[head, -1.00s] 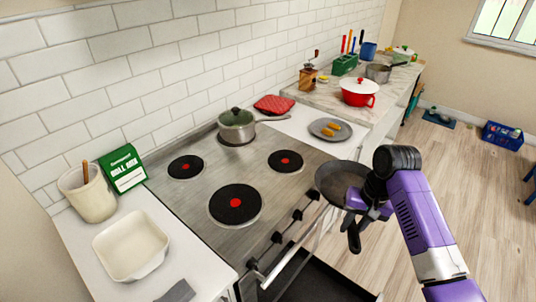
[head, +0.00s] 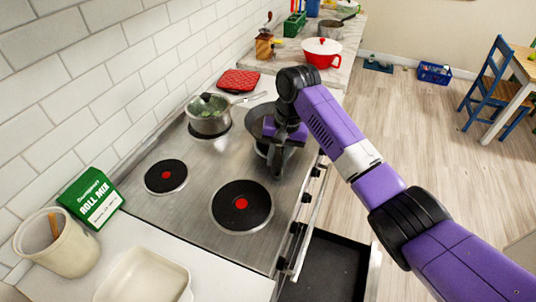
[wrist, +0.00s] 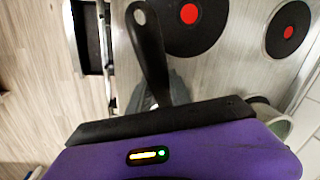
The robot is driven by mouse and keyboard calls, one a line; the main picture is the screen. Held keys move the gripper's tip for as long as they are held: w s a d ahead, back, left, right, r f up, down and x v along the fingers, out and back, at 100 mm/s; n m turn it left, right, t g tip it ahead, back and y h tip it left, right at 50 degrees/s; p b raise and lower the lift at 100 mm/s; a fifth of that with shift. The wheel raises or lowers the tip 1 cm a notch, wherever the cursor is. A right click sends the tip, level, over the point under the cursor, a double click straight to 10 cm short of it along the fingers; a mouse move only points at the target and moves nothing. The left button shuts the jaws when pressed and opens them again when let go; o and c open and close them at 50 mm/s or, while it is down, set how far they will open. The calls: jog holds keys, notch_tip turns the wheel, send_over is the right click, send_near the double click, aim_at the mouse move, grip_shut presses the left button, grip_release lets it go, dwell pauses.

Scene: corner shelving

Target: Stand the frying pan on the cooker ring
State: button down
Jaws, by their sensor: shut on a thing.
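The dark frying pan (head: 258,119) is over the right front part of the cooker, at the ring (head: 262,152) there. That ring is mostly hidden by the pan and my gripper. I cannot tell whether the pan touches it. My gripper (head: 284,140) is shut on the pan near its handle, and the handle (head: 277,166) points towards the front of the cooker.
A lidded saucepan (head: 209,117) stands on the back right ring, close to the pan. The large front ring (head: 241,206) and back left ring (head: 166,176) are bare. Knobs and a rail (head: 310,222) line the cooker's front, above an open dark drawer or door (head: 325,270).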

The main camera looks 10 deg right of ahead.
jog(key=shift+f+b, duration=2.05)
jog(key=shift+b, duration=0.25)
jog(key=shift+f, duration=1)
jog(key=shift+s+f, duration=0.1)
jog(key=shift+a, duration=0.35)
jog(key=c, duration=1.1)
grip_release()
